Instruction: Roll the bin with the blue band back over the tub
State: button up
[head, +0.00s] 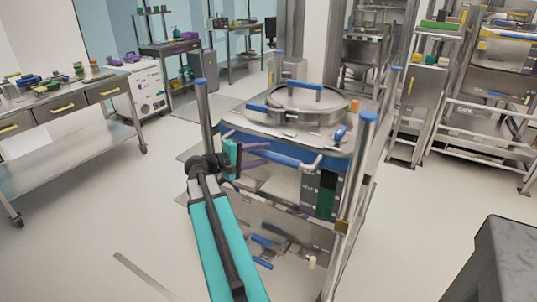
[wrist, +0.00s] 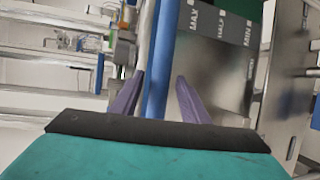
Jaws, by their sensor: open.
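The bin with the blue band (head: 268,149) stands in the middle of the head view, in a steel frame with blue-capped posts. It has a round steel lid with blue handles on top. My gripper (head: 262,153) is at its near left side, with purple fingers pointing toward the band. I cannot make out the tub for certain.
A panel marked MAX, HALF and MIN (wrist: 220,32) lies to the right of the band. A workbench with drawers (head: 65,104) stands at left, and steel racks (head: 480,125) at right. The floor (head: 90,225) at left front is mostly clear.

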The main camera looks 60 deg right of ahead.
jog(key=shift+x, duration=2.35)
